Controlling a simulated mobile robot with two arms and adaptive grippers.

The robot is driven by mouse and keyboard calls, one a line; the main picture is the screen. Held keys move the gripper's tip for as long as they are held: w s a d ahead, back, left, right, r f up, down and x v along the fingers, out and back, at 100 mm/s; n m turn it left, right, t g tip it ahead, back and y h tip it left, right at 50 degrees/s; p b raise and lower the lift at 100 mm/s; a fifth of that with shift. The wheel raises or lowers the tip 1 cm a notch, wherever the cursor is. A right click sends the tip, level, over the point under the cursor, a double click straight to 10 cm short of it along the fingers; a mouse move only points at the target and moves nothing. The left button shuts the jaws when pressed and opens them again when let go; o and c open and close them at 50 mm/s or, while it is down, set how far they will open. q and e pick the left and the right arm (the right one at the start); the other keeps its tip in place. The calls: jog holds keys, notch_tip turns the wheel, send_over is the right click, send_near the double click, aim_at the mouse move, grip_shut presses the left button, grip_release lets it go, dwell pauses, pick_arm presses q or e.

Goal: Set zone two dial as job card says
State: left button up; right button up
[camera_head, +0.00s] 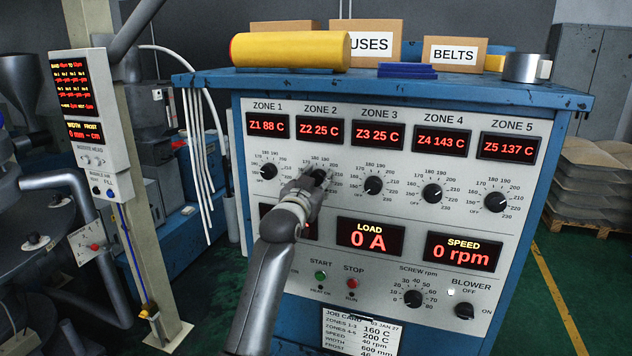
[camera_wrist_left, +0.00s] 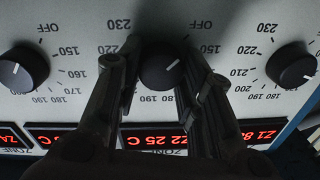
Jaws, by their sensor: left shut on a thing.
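The zone two dial (camera_wrist_left: 160,70) is a round black knob with a white pointer line, on the pale control panel. My left gripper (camera_head: 314,182) reaches it from below and is shut on it, hiding most of it in the head view. In the left wrist view, which is upside down, the two fingers (camera_wrist_left: 158,62) stand on either side of the knob. The pointer line points up and right there, towards the OFF mark. The zone two display (camera_head: 320,130) reads Z2 25 C. The job card (camera_head: 350,338) hangs low on the panel; its zones 1-3 value is not clearly readable.
The zone one dial (camera_head: 268,171) and zone three dial (camera_head: 373,185) sit close on either side. The start button (camera_head: 320,275) and stop button (camera_head: 352,283) lie below. Boxes, a yellow roll (camera_head: 290,50) and a metal cup (camera_head: 525,67) stand on the cabinet top.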

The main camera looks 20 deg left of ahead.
pick_arm(q)
jog(key=shift+m, duration=0.3)
jog(key=m+p, duration=0.2)
jog(key=m, duration=0.4)
jog(key=shift+f+m+p, duration=0.15)
jog(key=shift+m+p, duration=0.95)
jog(key=shift+m, duration=1.6)
jog(key=o, duration=1)
jog(key=shift+d, duration=0.1)
jog(key=shift+o, duration=0.2)
jog(key=shift+s, duration=0.1)
jog(key=s, duration=1.1)
jog(key=shift+s+f, duration=0.2)
jog(key=shift+s, duration=0.2)
